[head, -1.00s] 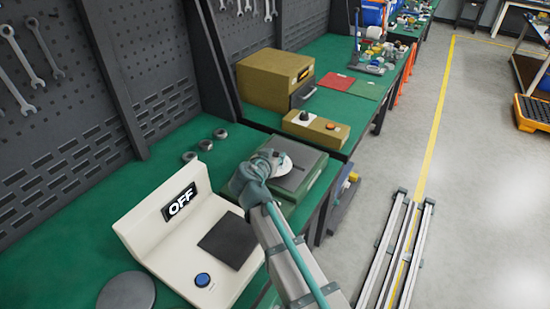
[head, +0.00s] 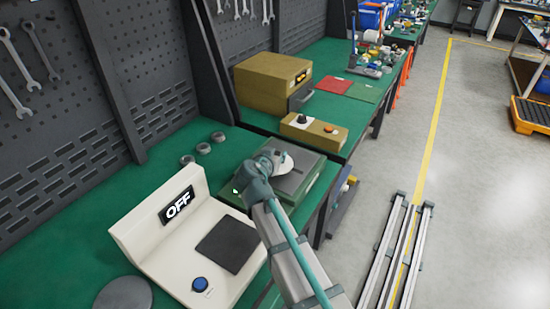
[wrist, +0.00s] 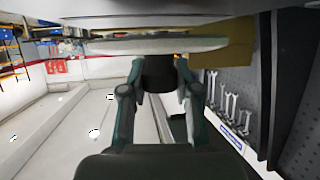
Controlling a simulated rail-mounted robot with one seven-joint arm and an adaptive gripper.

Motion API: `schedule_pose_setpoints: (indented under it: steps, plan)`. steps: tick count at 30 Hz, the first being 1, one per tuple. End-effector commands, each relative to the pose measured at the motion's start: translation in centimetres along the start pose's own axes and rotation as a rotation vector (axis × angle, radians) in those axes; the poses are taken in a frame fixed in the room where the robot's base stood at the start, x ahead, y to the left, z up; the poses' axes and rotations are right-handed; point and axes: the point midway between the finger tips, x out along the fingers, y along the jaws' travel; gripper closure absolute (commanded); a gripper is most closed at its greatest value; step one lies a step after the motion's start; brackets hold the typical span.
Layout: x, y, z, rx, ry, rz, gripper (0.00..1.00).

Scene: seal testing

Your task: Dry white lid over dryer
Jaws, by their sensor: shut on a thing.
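My gripper (wrist: 160,78) is shut on the dark knob of the white lid (wrist: 145,45). In the wrist view the lid's disk lies beyond the fingertips, seen nearly edge-on. In the head view the lid (head: 283,162) is partly hidden by my gripper (head: 262,170). It shows over or beside the grey top of a green box (head: 305,180); the gap between them cannot be told. Nearer stands a cream machine (head: 150,220) with a dark square pad (head: 228,244), a blue button (head: 200,284) and a screen (head: 177,204) reading OFF. Which device is the dryer is not labelled.
Several small grey rings (head: 203,148) lie on the green bench. A grey disk (head: 123,295) lies at the near left. A tan box with knobs (head: 313,130) and a larger tan box with a drawer (head: 270,80) stand farther back. A pegboard wall (head: 70,120) bounds the left.

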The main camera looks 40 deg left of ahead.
Motion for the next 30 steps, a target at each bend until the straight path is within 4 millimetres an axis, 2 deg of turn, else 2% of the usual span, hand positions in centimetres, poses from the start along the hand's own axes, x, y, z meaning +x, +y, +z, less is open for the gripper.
schedule_pose_setpoints:
  steps: [30]
  plan:
    - [3.3,0.7,-1.4,0.000,0.002,0.000,1.00]
